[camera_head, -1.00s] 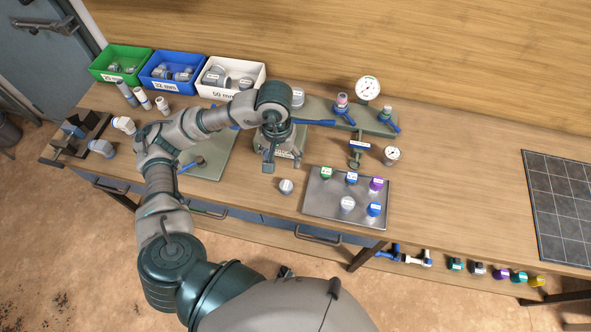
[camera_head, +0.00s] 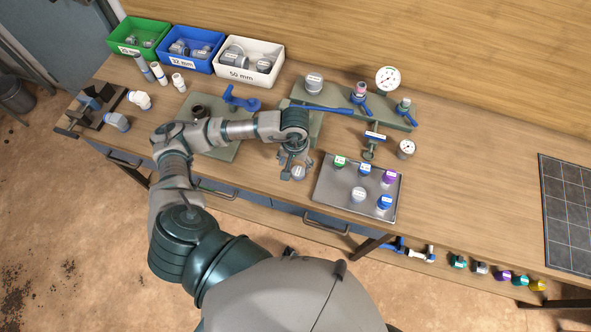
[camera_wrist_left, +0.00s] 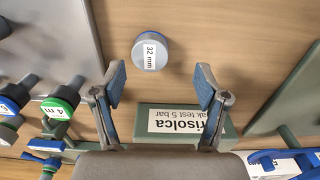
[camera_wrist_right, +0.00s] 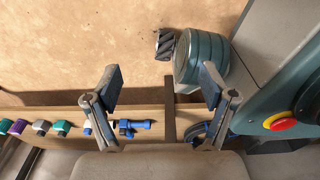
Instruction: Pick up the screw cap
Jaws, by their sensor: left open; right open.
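A round grey screw cap with a white "32 mm" label (camera_wrist_left: 150,51) sits on the wooden bench. In the head view this cap (camera_head: 298,173) is left of the metal tray, right by my left gripper (camera_head: 296,163), which partly hides it. In the left wrist view my left gripper (camera_wrist_left: 160,82) is open and empty; the cap is ahead of the fingertips, not between them, slightly left of the middle. My right gripper (camera_wrist_right: 161,80) is open and empty, seen only in the right wrist view, away from the bench top.
A metal tray (camera_head: 335,197) holds several coloured caps right of the cap. A green manifold (camera_head: 335,113) with valves and gauges stands behind. Green, blue and white bins (camera_head: 270,77) line the back left. Bare bench lies right of the tray, before a dark grid mat (camera_head: 570,220).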

